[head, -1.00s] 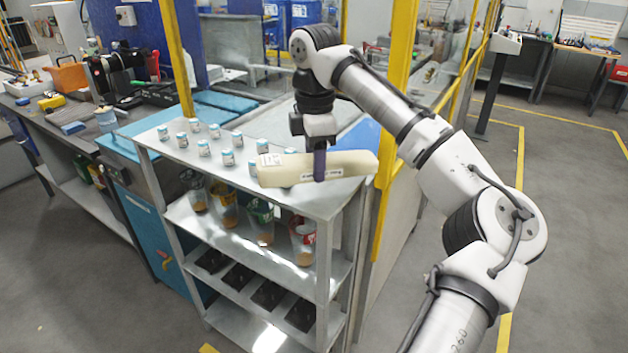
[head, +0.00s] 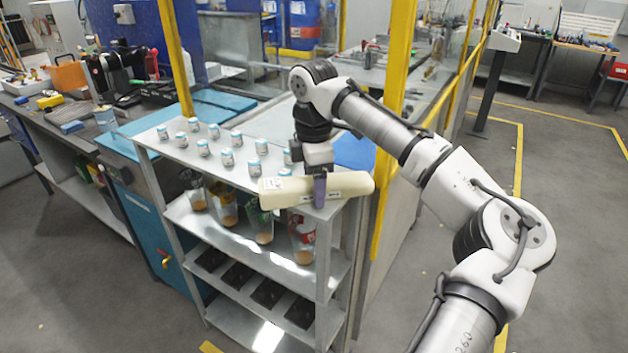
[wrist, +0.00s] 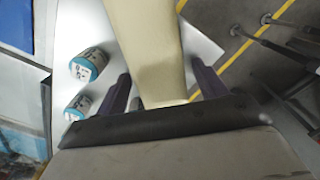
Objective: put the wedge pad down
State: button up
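The wedge pad (head: 350,184) is a long cream block with a printed label at its left end. My gripper (head: 319,190) is shut on it near the middle, with one dark purple finger showing in front. In the wrist view the pad (wrist: 148,45) runs between the two fingers (wrist: 160,85). The pad lies level across the front right corner of the metal rack's top shelf (head: 172,152) in the head view. I cannot tell whether its underside touches the shelf.
Several small blue-and-white jars (head: 227,157) stand on the top shelf, left of and behind the pad. Clear cups (head: 263,224) stand on the shelf below, and dark trays (head: 268,292) lie lower. A yellow post (head: 390,110) rises close behind the rack's right side.

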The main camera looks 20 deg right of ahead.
jog(key=shift+r, duration=0.1)
notch_tip(320, 180, up, 12)
jog(key=shift+b, duration=0.3)
dwell(0.3)
